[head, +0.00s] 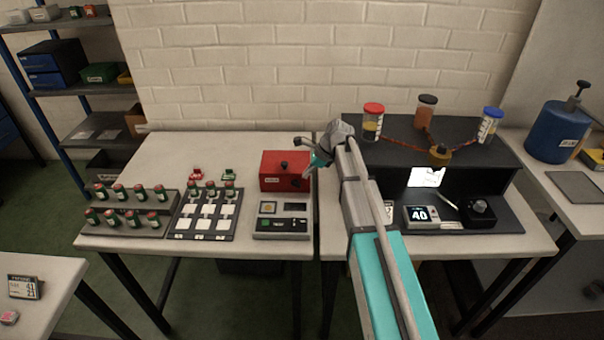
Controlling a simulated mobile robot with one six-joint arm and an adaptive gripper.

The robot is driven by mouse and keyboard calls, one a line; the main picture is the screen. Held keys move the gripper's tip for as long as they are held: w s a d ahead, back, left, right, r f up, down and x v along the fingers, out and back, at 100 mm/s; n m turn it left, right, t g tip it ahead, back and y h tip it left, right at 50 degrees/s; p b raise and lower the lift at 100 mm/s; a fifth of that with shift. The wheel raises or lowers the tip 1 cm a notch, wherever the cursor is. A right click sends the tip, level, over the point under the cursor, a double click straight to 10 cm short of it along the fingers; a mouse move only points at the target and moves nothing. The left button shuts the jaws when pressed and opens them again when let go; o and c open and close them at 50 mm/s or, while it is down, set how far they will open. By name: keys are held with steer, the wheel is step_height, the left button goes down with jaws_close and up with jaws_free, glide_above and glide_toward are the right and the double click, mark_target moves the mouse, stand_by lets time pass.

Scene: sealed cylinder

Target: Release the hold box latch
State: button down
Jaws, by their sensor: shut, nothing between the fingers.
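The red box (270,181), which I take for the hold box, stands at the back of the middle table. It has a small dark knob (284,165) on its upper part and a dark spot low on its right front; I cannot tell which is the latch. My gripper (307,173) is shut and empty at the box's right side, pointing down and left. I cannot tell whether the fingertips touch the box. My arm comes in from the lower right.
A grey device (282,227) sits in front of the red box. Left are racks of small green bottles (125,192) and a tray with white squares (202,222). Right, a black stand (470,150) carries lidded jars (372,125), with a display reading 40 (421,215) below. The table's back left is clear.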

steer(key=p+v, duration=0.7)
steer(key=v, duration=0.2)
steer(key=shift+d+r+p, duration=0.2)
steer(key=shift+r+p, duration=0.05)
steer(key=shift+p, duration=0.05)
steer(key=shift+d, duration=0.4)
stand_by(0.9)
steer(key=shift+f, duration=0.15)
steer(key=b, duration=1.2)
glide_toward(299, 185)
steer(key=x, duration=0.7)
steer(key=shift+a+f, duration=0.1)
steer(key=shift+f, duration=0.25)
